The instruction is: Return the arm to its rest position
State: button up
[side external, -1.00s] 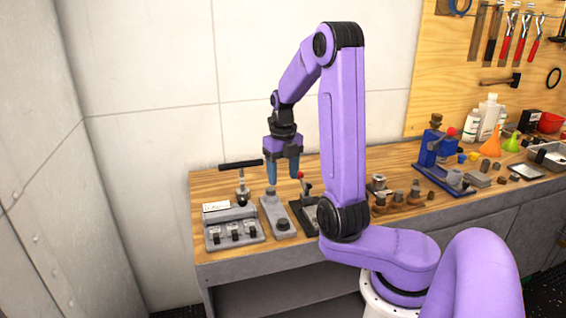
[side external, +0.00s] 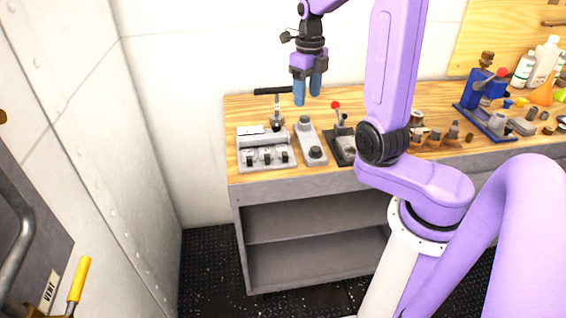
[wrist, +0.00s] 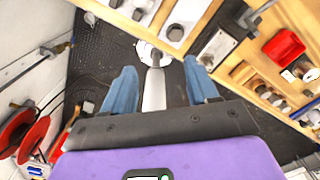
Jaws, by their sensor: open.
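My gripper (side external: 307,96) is in the side view, above the back left of the workbench (side external: 420,160). Its two blue fingers point down and stand apart, with nothing seen between them. Below it are a grey switch box (side external: 263,150) with several black switches, a T-handle fixture (side external: 278,112), and a grey two-button box (side external: 309,140). A red-tipped lever (side external: 337,112) stands just to the right. In the wrist view the blue fingers of my gripper (wrist: 157,66) are spread wide. A pale grey shaft (wrist: 154,90) shows between them; I cannot tell its distance.
A blue fixture (side external: 485,100), small blocks and bottles (side external: 545,58) occupy the bench's right. A plain wall (side external: 180,80) stands behind the gripper. A yellow-handled lever (side external: 79,280) is at the lower left. Red reels (wrist: 30,138) show in the wrist view.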

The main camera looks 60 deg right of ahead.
jog(key=s+a+n, duration=0.3)
jog(key=a+n, duration=1)
jog(key=n, duration=1)
jog(key=s+a+f+n, duration=0.1)
jog(key=s+a+n, duration=0.1)
jog(key=s+n, duration=0.7)
jog(key=s+a+n, duration=0.3)
jog(key=s+n, duration=0.6)
jog(key=n, duration=0.8)
jog(key=shift+f, duration=0.35)
